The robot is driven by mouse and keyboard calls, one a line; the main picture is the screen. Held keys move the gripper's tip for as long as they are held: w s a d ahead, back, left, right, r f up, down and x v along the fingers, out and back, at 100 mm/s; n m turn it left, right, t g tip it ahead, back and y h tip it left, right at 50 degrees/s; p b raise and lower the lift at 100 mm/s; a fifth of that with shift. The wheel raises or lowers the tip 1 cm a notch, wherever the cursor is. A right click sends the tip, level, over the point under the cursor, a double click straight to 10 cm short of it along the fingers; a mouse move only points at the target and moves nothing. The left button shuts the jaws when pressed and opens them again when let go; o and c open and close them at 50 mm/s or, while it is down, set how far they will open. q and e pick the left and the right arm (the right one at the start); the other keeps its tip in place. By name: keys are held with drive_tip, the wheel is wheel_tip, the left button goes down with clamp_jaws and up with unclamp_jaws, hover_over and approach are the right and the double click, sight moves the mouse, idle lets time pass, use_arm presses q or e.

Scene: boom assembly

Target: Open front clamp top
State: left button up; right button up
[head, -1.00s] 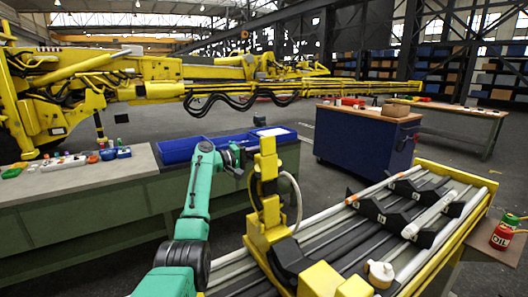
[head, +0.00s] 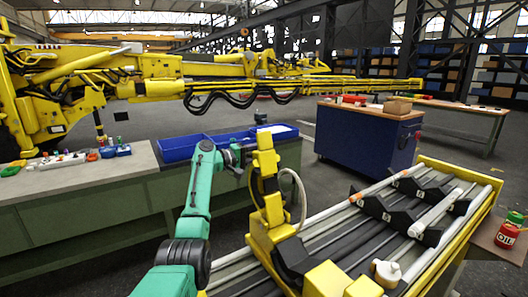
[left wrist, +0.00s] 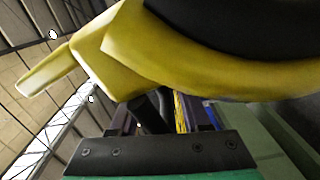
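The yellow front clamp (head: 267,190) stands on the near end of the boom rails. Its top piece rises upright and leans slightly left, with a black curved lining and a pale hose beside it. My left gripper (head: 238,155), on the green arm, is just left of the upper part of the clamp. Its fingers are small and partly hidden there, so contact is unclear. In the left wrist view, the yellow clamp part (left wrist: 190,60) with its black lining fills the upper area, close above the dark gripper body. My right gripper is not in view.
The yellow-edged boom frame (head: 455,170) with black cradles and pale rods fills the lower right. A grey-topped bench (head: 90,184) with blue bins (head: 185,147) lies behind my left arm. A blue cabinet (head: 350,140) stands beyond. A red oil can (head: 508,236) is at far right.

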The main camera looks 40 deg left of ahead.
use_arm(q)
drive_tip(key=b+v, duration=0.6)
drive_tip(key=v, duration=0.8)
drive_tip(key=shift+s+b, duration=0.3)
drive_tip(key=shift+b, duration=0.05)
